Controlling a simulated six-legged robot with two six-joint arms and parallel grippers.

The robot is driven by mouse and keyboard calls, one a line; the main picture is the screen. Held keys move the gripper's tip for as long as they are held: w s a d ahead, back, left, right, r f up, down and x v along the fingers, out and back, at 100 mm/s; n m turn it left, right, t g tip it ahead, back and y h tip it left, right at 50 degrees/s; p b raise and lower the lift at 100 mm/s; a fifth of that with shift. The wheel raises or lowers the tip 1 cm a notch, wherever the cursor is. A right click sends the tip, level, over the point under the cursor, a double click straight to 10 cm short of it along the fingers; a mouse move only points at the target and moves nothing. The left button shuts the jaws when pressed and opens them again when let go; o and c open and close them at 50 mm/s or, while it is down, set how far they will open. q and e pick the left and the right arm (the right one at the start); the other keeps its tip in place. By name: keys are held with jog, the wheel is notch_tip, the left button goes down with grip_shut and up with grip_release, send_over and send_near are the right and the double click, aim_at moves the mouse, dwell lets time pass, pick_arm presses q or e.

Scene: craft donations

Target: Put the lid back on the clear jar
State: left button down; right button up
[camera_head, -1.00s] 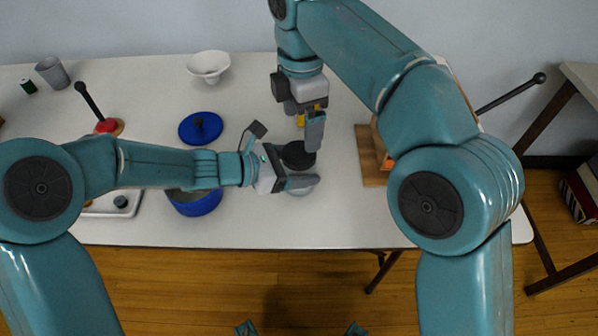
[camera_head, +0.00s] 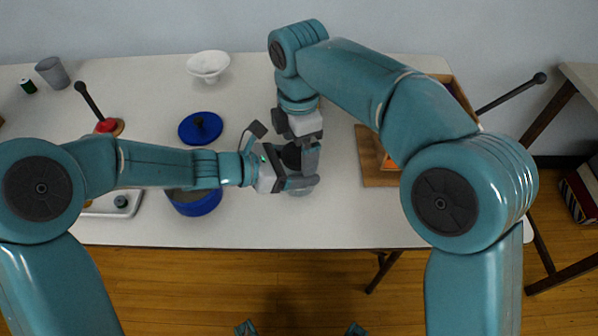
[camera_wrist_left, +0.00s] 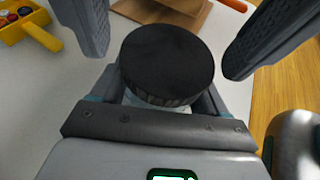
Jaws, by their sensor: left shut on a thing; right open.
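The black ribbed lid (camera_wrist_left: 167,62) sits on top of the clear jar (camera_wrist_left: 135,101) in the left wrist view; I cannot tell how tightly it is seated. In the head view the lid (camera_head: 291,156) is partly covered by my right gripper, and the jar (camera_head: 302,192) shows only at its lower part. My left gripper (camera_head: 301,183) is shut on the jar below the lid. My right gripper (camera_head: 309,158) is open and points down at the lid. In the left wrist view its fingers (camera_wrist_left: 170,35) stand on both sides of the lid, apart from it.
A blue pot (camera_head: 196,203) is partly under my left arm, with a blue lid (camera_head: 200,128) behind it. A white bowl (camera_head: 208,65) stands at the back. A wooden board (camera_head: 377,165) lies to the right. The table front between jar and edge is clear.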

jog(key=shift+f, duration=0.3)
jog(key=c, duration=1.1)
jog(key=m, duration=0.4)
jog(key=shift+m, duration=0.4)
jog(key=o, duration=1.2)
jog(key=shift+s, duration=0.1)
jog(key=shift+r, duration=6.1)
